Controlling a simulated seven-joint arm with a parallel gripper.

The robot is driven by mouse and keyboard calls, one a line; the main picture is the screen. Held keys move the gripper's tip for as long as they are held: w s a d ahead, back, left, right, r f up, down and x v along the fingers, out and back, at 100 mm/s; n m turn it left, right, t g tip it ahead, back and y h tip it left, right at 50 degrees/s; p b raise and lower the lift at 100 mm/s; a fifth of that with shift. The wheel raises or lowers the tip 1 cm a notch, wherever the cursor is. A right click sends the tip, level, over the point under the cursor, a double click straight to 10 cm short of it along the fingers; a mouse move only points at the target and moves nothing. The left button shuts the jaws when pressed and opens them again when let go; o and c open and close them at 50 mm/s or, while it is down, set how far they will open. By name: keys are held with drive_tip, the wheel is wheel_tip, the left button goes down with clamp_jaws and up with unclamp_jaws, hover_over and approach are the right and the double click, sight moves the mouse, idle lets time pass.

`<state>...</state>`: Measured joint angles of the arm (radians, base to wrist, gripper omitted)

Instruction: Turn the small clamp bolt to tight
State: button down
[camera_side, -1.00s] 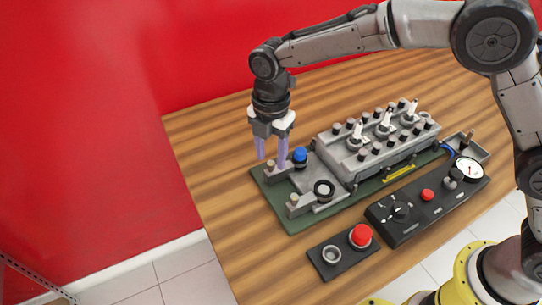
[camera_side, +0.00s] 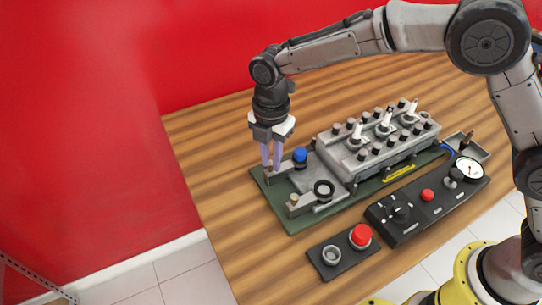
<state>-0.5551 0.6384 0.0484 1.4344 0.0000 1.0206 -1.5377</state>
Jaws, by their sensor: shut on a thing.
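My gripper (camera_side: 271,167) points straight down at the rear left corner of the green engine trainer base (camera_side: 262,190). Its two pale purple fingers are shut on the small clamp bolt there, on top of a grey clamp block (camera_side: 277,177). The fingers mostly hide the bolt, so its turn angle cannot be read. A similar small bolt head (camera_side: 293,198) stands uncovered on the front left block.
A blue knob (camera_side: 300,155) stands close right of the fingers. A black ring (camera_side: 323,189) and the grey engine block (camera_side: 372,155) lie further right. A control panel (camera_side: 400,226) and a red button (camera_side: 360,235) are in front. Bare wooden table (camera_side: 215,145) is left.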

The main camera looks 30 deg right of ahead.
drive_tip(key=shift+m, duration=0.3)
drive_tip(key=m, duration=1.1)
drive_tip(key=shift+m, duration=0.3)
drive_tip(key=m, duration=0.4)
drive_tip(key=shift+r+m, duration=0.1)
drive_tip(key=shift+m, duration=0.2)
drive_tip(key=m, duration=0.9)
drive_tip(key=shift+m, duration=2)
